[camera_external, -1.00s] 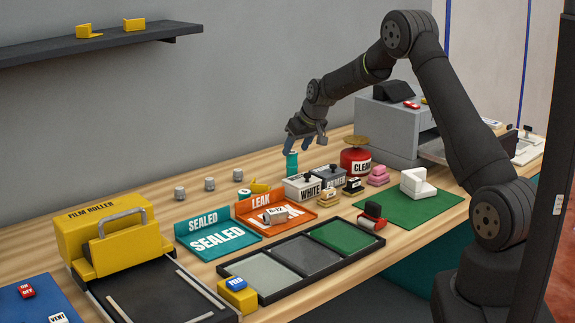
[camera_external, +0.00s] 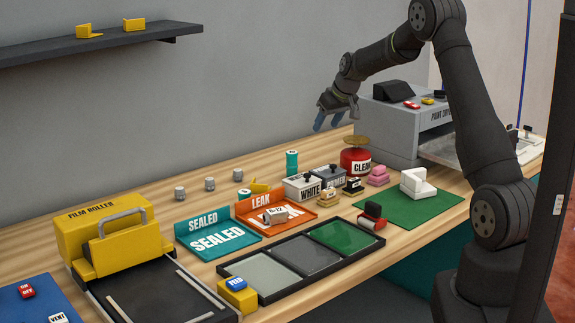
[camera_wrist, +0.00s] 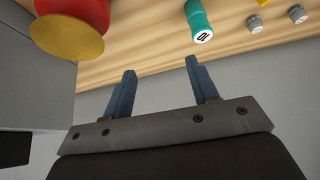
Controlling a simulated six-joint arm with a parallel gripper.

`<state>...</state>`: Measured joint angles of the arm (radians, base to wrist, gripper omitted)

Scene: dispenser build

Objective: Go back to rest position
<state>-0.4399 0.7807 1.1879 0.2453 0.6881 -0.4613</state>
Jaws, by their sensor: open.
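My gripper (camera_external: 330,119) is raised above the back of the workbench, in front of the grey wall. Its two blue fingers are apart with nothing between them, as the wrist view (camera_wrist: 158,82) also shows. A teal cylinder (camera_external: 292,165) stands upright on the bench, below and to the left of my gripper and apart from it. In the wrist view the teal cylinder (camera_wrist: 198,18) lies beyond the fingertips, its end marked with a number.
A red CLEAN container (camera_external: 354,165) with a brass-coloured top and a grey machine (camera_external: 395,130) stand right of the gripper. WHITE-labelled box (camera_external: 300,187), orange LEAK tray (camera_external: 262,230), teal SEALED tray (camera_external: 200,246) and yellow film roller (camera_external: 85,235) occupy the bench. A dark shelf (camera_external: 60,50) hangs upper left.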

